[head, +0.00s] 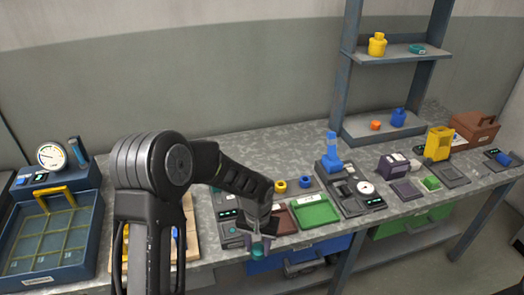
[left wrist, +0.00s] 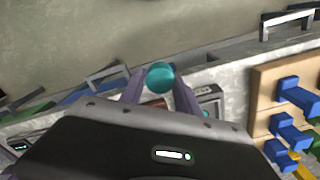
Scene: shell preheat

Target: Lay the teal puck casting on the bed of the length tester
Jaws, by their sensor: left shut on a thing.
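The teal puck casting (head: 258,251) is round and sits between the fingertips of my left gripper (head: 262,244), which is shut on it. It shows clearly as a teal disc in the left wrist view (left wrist: 160,76), between the two fingers (left wrist: 160,88). The gripper hangs over the front edge of the bench, in front of several small instruments. A dark instrument with a green display (head: 230,214) stands just left of the gripper, partly hidden by my arm. I cannot tell for certain which instrument is the length tester. My right gripper is not in view.
A green tray (head: 316,213) and a dark red tray (head: 284,222) lie right of the gripper. Behind them stand a yellow ring (head: 280,185) and a blue ring (head: 305,182). A blue gridded case (head: 50,235) is far left.

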